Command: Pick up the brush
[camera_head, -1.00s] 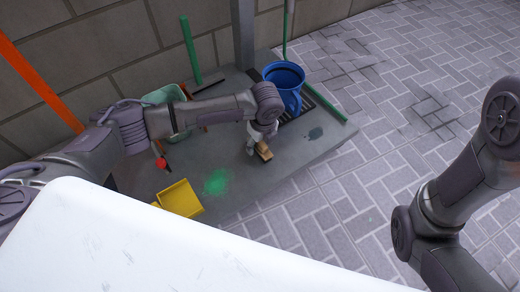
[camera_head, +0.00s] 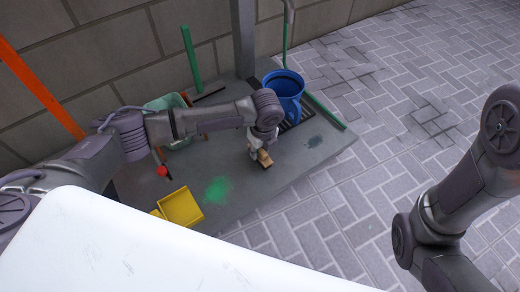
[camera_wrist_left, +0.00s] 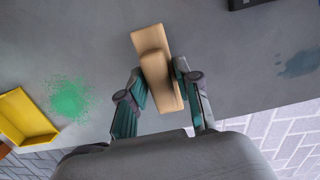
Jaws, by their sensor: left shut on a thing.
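The brush (camera_head: 264,158) is a tan, wooden-looking block on the grey platform, near its front edge. In the left wrist view the brush (camera_wrist_left: 157,68) lies between the two fingers of my left gripper (camera_wrist_left: 166,90), which is shut on it. In the head view my left gripper (camera_head: 256,148) reaches down over the brush from above and hides part of it. Whether the brush is touching the platform or just above it I cannot tell. My right arm shows at the right, but its gripper is out of view.
A blue bucket (camera_head: 284,94) stands right of my left gripper on the grey platform (camera_head: 240,215). A yellow dustpan (camera_head: 181,207) lies at the front left, beside green powder (camera_head: 218,189). A green bin (camera_head: 168,108) stands behind my left arm. A white surface (camera_head: 130,250) fills the foreground.

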